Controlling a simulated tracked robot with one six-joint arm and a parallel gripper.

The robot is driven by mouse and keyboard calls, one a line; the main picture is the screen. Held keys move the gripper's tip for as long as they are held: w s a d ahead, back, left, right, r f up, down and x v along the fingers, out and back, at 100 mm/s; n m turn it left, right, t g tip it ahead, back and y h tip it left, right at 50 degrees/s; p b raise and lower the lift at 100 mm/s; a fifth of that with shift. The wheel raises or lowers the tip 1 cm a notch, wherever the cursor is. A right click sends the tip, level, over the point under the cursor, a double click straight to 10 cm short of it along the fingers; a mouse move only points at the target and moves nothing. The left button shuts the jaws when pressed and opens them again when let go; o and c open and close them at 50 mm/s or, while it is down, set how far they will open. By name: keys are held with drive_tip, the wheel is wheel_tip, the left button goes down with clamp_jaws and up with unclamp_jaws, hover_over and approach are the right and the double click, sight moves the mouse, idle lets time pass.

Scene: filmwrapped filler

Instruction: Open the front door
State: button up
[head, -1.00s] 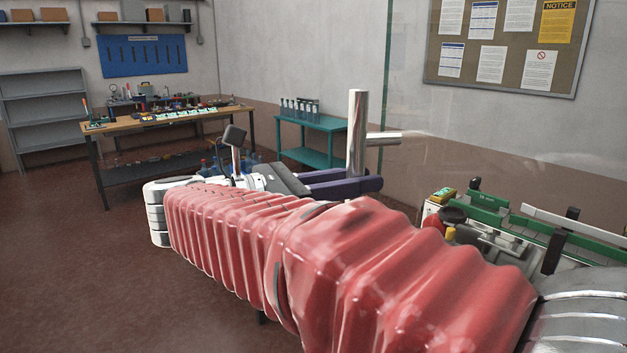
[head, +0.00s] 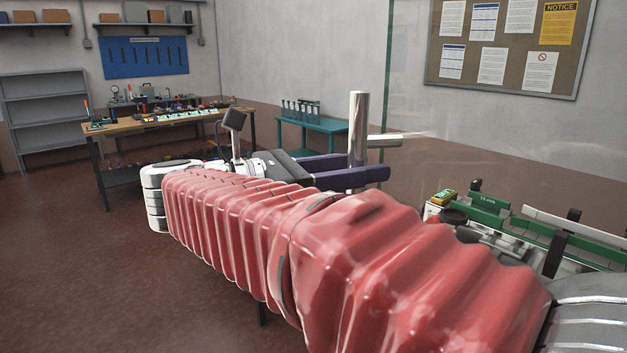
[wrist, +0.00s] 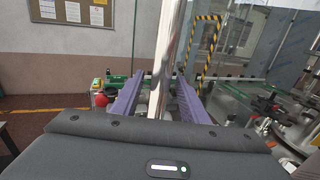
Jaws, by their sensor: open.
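The door handle (head: 357,125) is an upright polished metal bar with a short horizontal stub (head: 384,140) reaching right to a clear glass panel, the front door (head: 408,100). My gripper (head: 364,168) has two purple fingers, spread apart with the bar's lower part between them. In the wrist view, the handle (wrist: 165,75) runs up between the open fingers of my gripper (wrist: 158,84), with a gap showing at least on the right. The bar's lower end is partly hidden by the near finger in the head view.
Behind the glass are a green-railed conveyor (head: 500,215) and a yellow box (head: 444,197). A black-and-yellow striped frame (wrist: 208,45) shows in the wrist view. A teal table (head: 325,126) and a wooden workbench (head: 165,119) stand behind. Floor (head: 90,250) at left is clear.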

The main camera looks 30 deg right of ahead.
sight(351, 117)
wheel_tip(351, 117, up, 8)
drive_tip(key=shift+f, duration=0.2)
